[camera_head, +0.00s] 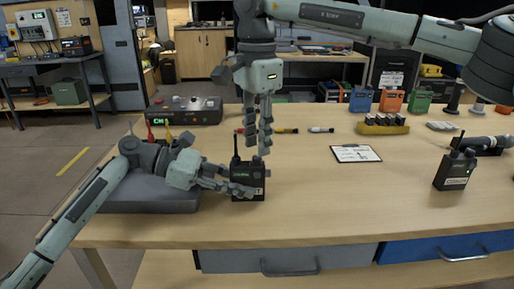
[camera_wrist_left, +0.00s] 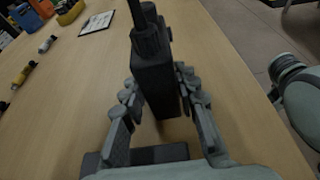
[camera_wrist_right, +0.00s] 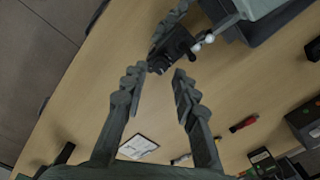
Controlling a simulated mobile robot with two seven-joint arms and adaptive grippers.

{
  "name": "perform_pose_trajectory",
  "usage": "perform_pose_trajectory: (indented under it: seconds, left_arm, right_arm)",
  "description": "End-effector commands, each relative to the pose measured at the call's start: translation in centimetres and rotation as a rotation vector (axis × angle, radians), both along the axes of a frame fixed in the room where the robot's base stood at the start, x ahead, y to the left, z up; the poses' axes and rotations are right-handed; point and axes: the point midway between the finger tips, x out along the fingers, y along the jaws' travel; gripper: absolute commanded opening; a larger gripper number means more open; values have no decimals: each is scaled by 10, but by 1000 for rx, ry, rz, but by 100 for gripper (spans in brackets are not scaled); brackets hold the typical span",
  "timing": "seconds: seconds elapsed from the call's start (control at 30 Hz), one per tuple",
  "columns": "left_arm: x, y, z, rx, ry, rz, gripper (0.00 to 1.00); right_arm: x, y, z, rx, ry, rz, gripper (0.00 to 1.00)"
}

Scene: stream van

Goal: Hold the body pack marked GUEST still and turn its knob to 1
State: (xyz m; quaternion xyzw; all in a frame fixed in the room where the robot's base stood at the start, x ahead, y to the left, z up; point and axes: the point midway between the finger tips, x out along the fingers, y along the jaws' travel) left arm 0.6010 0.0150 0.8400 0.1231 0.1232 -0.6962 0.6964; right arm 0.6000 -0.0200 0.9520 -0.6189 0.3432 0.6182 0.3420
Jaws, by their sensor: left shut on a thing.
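A dark body pack (camera_head: 247,171) with an antenna and a top knob stands upright near the table's front. Only the end of its front label shows, a letter like T; the fingers hide the rest. My left gripper (camera_head: 240,189) is shut on the pack's sides. The left wrist view shows the pack (camera_wrist_left: 155,85) between both fingers, with the thick knob (camera_wrist_left: 148,43) on top. My right gripper (camera_head: 264,148) points down just above the pack. In the right wrist view its fingers (camera_wrist_right: 158,78) are apart and empty, and the pack (camera_wrist_right: 172,48) lies beyond the tips.
A second body pack (camera_head: 455,171) stands at the right. A clipboard (camera_head: 355,153), markers (camera_head: 284,130) and a yellow holder (camera_head: 383,124) lie behind. A grey control box (camera_head: 184,111) is at the back left. The table between the two packs is clear.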

Motion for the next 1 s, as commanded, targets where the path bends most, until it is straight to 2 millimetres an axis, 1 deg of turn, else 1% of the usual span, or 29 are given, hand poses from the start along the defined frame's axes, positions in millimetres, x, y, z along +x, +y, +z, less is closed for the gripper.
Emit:
perform_pose_trajectory:
  seconds: [0.33,0.37,0.4,0.7,0.9,1.0]
  left_arm:
    - [0,0,1,-1,-1,0,0]
    - [0,0,1,-1,-1,0,0]
    - [0,0,1,-1,-1,0,0]
    - [0,0,1,-1,-1,0,0]
    - [0,0,1,-1,-1,0,0]
    - [0,0,1,-1,-1,0,0]
  right_arm:
    - [0,0,-29,0,1,-1,28]
    - [0,0,-28,1,-1,-35,28]
    - [0,0,-27,1,-3,-120,28]
    - [0,0,-29,3,2,-687,28]
    - [0,0,-28,2,1,-964,28]
    - [0,0,-28,2,0,-1051,28]
